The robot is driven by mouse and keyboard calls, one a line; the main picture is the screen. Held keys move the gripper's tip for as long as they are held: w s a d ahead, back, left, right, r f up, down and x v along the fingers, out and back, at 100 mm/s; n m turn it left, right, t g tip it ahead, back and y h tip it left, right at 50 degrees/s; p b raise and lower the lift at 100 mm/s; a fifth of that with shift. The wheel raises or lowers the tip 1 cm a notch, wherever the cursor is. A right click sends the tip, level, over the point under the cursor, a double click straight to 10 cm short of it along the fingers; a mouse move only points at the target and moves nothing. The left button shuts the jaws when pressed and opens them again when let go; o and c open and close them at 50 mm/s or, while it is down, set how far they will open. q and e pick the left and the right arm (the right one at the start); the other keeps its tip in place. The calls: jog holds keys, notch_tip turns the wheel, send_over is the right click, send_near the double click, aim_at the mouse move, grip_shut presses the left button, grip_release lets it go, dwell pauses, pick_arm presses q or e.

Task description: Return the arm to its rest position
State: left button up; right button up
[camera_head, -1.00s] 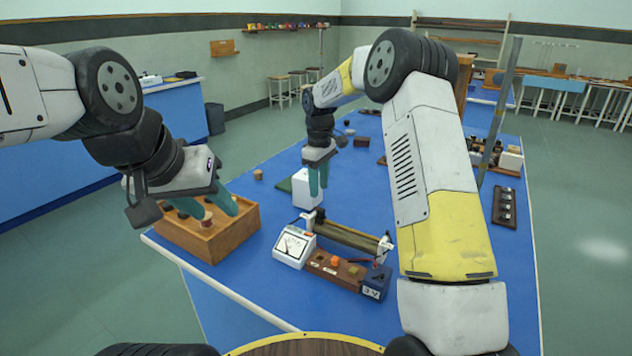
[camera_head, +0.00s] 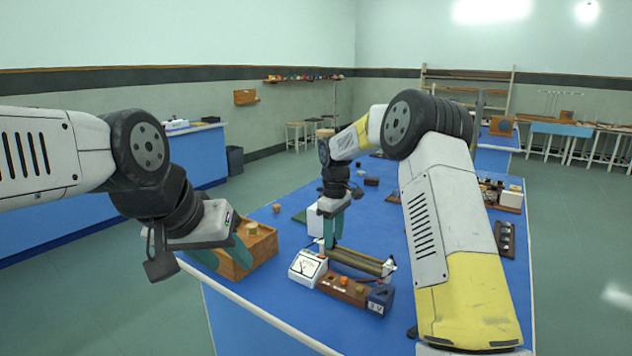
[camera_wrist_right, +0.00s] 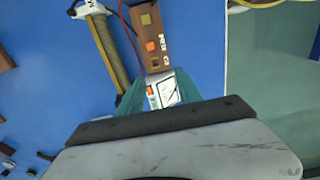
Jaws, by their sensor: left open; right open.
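My left gripper (camera_head: 226,258) is open at the left side of the camera_head view. I cannot tell the height of the fingertips above the bench.
The blue bench (camera_head: 262,304) carries a brown terminal board (camera_head: 342,287) with a dark blue block (camera_head: 380,299) beside the meter. A dark strip (camera_head: 505,239) lies at the bench's right edge.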

jog(key=s+d+r+m+t, duration=0.1)
jog(key=s+d+r+m, duration=0.15)
jog(key=s+r, duration=0.5)
jog(key=s+d+r+m+t, duration=0.2)
jog(key=s+d+r, duration=0.1)
jog(key=s+r, duration=0.45)
jog(key=s+d+r+m+t+y, duration=0.1)
jog(key=s+m, duration=0.2)
jog(key=s, duration=0.7)
jog(key=s+d+m+t+y, duration=0.1)
jog(key=s+d+m+t, duration=0.1)
jog(key=s, duration=0.9)
jog(key=shift+d+r+m, duration=0.3)
jog(key=shift+r+m, duration=0.1)
jog(key=shift+m, duration=0.15)
